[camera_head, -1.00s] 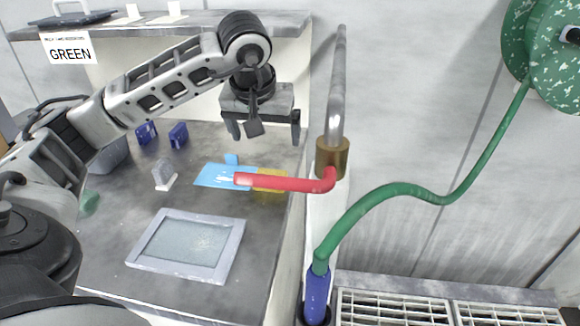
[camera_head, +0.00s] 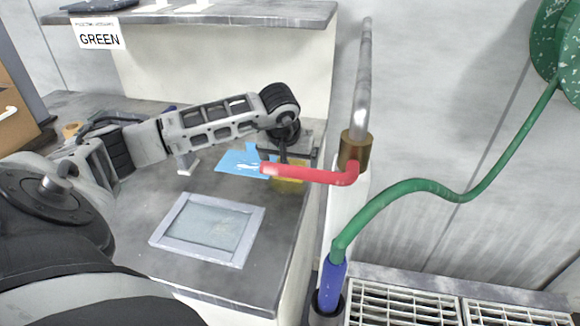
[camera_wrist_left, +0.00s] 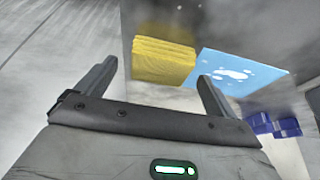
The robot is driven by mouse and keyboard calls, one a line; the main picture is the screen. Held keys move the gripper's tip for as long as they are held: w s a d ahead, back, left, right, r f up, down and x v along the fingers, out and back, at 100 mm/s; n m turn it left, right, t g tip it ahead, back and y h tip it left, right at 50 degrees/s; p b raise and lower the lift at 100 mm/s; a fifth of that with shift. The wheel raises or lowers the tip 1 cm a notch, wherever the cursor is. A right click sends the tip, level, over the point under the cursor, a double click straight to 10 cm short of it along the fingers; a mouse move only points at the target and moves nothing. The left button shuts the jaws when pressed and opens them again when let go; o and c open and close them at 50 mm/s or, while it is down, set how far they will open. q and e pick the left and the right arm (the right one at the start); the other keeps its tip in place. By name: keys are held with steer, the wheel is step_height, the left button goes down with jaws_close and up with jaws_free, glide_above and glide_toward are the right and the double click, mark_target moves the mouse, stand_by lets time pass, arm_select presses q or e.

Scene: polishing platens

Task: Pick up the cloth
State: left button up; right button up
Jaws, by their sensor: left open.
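The yellow folded cloth (camera_head: 287,186) lies on the grey counter near its right edge, partly hidden behind the red spout in the head view. In the left wrist view the cloth (camera_wrist_left: 163,62) shows layered edges and lies ahead, between the lines of the two fingers. My left gripper (camera_head: 288,158) is over the counter just behind the spout, close to the cloth. Its jaws (camera_wrist_left: 156,72) are apart with nothing held. Whether a finger touches the cloth cannot be told. My right gripper is not in view.
A light-blue sheet (camera_head: 238,163) with white marks lies left of the cloth. The red spout (camera_head: 310,175) on a brass fitting (camera_head: 355,148) reaches over the cloth. A framed grey panel (camera_head: 208,229) is nearer. Blue blocks (camera_wrist_left: 272,124) sit beyond the sheet.

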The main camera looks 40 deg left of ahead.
arm_select(q)
steer(key=shift+w+a+f, duration=0.1)
steer(key=shift+w+f, duration=0.05)
steer(key=shift+f, duration=0.35)
steer(key=c, duration=1.1)
steer(key=shift+c, duration=0.2)
step_height(320, 180, up, 10)
steer(key=shift+b, duration=0.4)
steer(key=o, duration=0.5)
steer(key=shift+r, duration=0.1)
steer(key=c, duration=0.3)
steer(key=shift+c, duration=0.2)
